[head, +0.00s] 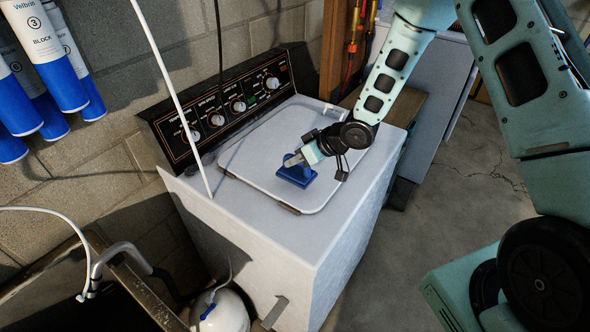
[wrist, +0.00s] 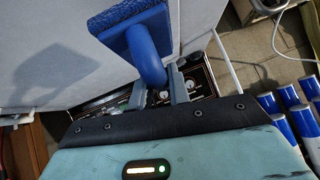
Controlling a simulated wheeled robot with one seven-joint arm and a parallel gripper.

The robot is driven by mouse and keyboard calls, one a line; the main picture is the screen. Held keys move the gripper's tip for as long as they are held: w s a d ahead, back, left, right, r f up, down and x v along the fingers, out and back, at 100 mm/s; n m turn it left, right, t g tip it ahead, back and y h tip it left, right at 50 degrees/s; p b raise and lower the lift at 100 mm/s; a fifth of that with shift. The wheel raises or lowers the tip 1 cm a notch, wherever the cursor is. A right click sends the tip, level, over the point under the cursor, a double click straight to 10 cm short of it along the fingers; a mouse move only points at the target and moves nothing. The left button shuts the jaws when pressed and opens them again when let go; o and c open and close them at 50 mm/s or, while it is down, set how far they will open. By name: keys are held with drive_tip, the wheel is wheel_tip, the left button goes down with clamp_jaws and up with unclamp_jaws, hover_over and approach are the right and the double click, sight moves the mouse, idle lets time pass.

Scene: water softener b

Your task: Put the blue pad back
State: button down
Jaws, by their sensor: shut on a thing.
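The blue pad (head: 297,175) is a small blue block with a curved blue handle. In the head view it is over the white lid of the washing machine (head: 250,160); I cannot tell whether it touches the lid. My gripper (head: 296,160) is shut on its handle. In the wrist view the pad (wrist: 137,30) shows a rough, textured face, and its handle is between the two fingers of my gripper (wrist: 160,85). The place where the pad belongs is not clear in these views.
A black control panel (head: 225,105) with knobs stands along the machine's back. A thin white tube (head: 172,90) rises in front of it. Blue and white filter cartridges (head: 45,65) hang on the block wall at left. A sink (head: 60,290) is at lower left. Concrete floor (head: 460,190) is open at right.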

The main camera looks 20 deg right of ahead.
sight(296, 170)
drive_tip(key=shift+f+p, duration=0.5)
drive_tip(key=shift+f, duration=1.6)
drive_tip(key=c, duration=1.3)
unclamp_jaws()
drive_tip(key=shift+d+r, duration=0.1)
drive_tip(key=b+v, duration=0.2)
drive_tip(key=v, duration=0.9)
drive_tip(key=s+a+r+g+h, duration=0.2)
drive_tip(key=s+a+r+h, duration=0.2)
drive_tip(key=s+a+r, duration=0.3)
drive_tip(key=s+a+r+g, duration=0.1)
drive_tip(key=s+r, duration=0.1)
drive_tip(key=s, duration=0.5)
drive_tip(key=s+a+r+n+g+h, duration=0.1)
drive_tip(key=s+a+r, duration=0.1)
drive_tip(key=s, duration=0.5)
drive_tip(key=s+a+r+g+h, duration=0.1)
drive_tip(key=s+a+r+g, duration=0.1)
drive_tip(key=s, duration=0.5)
drive_tip(key=shift+s+a+r+n, duration=0.2)
drive_tip(key=shift+r+n, duration=0.1)
drive_tip(key=shift+r, duration=0.1)
